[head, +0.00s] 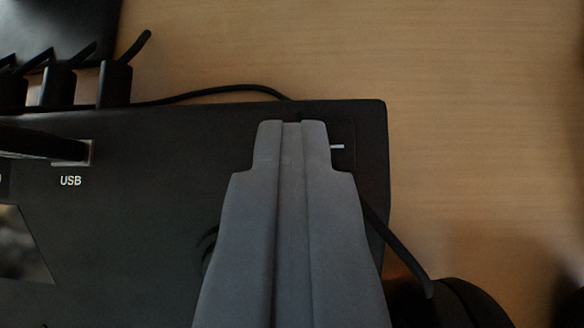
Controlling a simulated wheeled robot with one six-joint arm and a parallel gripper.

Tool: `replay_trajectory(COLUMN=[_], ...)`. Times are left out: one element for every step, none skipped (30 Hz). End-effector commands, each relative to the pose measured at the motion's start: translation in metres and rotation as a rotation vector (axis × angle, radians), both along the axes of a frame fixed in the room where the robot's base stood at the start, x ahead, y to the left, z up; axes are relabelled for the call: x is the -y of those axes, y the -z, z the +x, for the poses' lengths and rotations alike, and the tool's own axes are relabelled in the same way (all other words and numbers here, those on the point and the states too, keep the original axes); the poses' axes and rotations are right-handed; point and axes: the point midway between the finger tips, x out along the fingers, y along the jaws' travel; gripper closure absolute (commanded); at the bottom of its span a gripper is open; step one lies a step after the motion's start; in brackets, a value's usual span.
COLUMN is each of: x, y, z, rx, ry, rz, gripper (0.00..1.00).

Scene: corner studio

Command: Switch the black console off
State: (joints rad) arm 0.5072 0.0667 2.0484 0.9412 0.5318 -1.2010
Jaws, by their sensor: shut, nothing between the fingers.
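The black console (160,205) fills the left and middle of the head view, its top right corner near the upper middle. My gripper (292,124) is shut and empty, with its fingertips over the console's top right part. I cannot tell whether the tips touch the surface. Just right of the fingertips a dark recessed patch with a small white mark (337,147), perhaps a switch, shows partly. The rest of it is hidden behind the fingers, so its position cannot be read.
A plug sits in the USB port (88,152) at the left. Several black plugs (115,83) stand along the console's back edge, with a cable (215,91) behind. A dark round object (460,305) lies at bottom right. The wooden table (480,130) is clear at right.

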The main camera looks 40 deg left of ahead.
Motion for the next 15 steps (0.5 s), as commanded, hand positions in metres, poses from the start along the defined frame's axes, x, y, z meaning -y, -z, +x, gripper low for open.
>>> replay_trajectory(x=[0.0033,0.0046,0.0065,0.0077,0.0089,0.0102,0.0109,0.0114,0.0118,0.0118,0.0119,0.0118,0.0117,0.0116,0.0115], y=[0.0102,0.0102,0.0101,0.0101,0.0101,0.0101,0.0101,0.0100,0.0101,0.0100,0.0100,0.0100,0.0101,0.0101,0.0100], z=[-0.0024,-0.0024,-0.0024,-0.0024,-0.0024,-0.0025,-0.0025,-0.0027,-0.0027,-0.0027,-0.0027,-0.0027,-0.0028,-0.0027,-0.0027], rx=[-0.014,-0.015,-0.015,-0.015,-0.015,-0.015,-0.015,-0.015,-0.015,-0.015,-0.015,-0.016,-0.015,-0.015,-0.015], ry=[0.002,0.001,0.001,0.003,0.003,0.004,0.004,0.004,0.004,0.004,0.004,0.005,0.004,0.004,0.004], rz=[0.004,0.004,0.004,0.004,0.004,0.003,0.003,0.003,0.003,0.003,0.003,0.002,0.003,0.003,0.003], gripper=[1.00,1.00,1.00,1.00,1.00,1.00,1.00,1.00,1.00,1.00,1.00,1.00,1.00,1.00,1.00])
